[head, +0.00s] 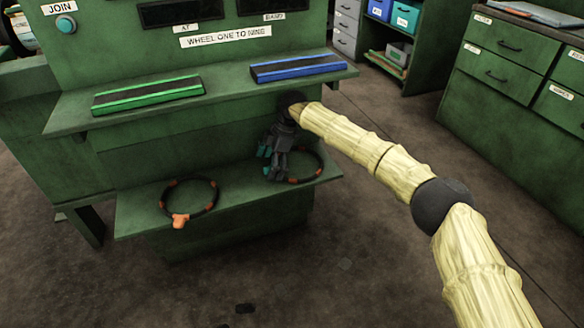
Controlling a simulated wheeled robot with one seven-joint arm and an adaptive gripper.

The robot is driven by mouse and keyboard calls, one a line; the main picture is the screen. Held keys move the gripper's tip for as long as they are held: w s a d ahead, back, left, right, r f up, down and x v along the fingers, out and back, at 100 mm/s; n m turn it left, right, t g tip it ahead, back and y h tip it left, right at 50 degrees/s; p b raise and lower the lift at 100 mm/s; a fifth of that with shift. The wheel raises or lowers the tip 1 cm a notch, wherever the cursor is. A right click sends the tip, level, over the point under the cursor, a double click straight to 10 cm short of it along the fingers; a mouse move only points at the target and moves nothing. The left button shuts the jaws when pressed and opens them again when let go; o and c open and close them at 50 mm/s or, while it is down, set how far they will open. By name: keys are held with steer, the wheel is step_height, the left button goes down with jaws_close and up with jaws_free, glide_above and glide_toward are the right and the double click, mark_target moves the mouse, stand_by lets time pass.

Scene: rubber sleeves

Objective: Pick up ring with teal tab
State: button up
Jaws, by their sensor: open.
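A dark ring with orange bands (321,166) lies on the lower green shelf, partly hidden behind my gripper. Teal shows at its left side, by my fingers; I cannot tell tab from gripper there. Another dark ring with orange bands (216,190) lies to the left on the same shelf, with an orange tab at its front edge. My gripper (275,173) is dark, points down and is open. It is at the left side of the right ring. I cannot tell whether it touches the ring or whether the ring's edge is between the fingers.
The lower shelf (243,187) is bare between the rings. Above it, an upper ledge (220,95) carries a green-edged bar (148,95) and a blue-edged bar (298,68). My arm reaches in from the right. Green drawer cabinets (505,75) stand at the right; open floor lies between.

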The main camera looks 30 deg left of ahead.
steer(key=shift+f, duration=0.1)
steer(key=shift+s, duration=0.1)
jaws_close()
stand_by(0.3)
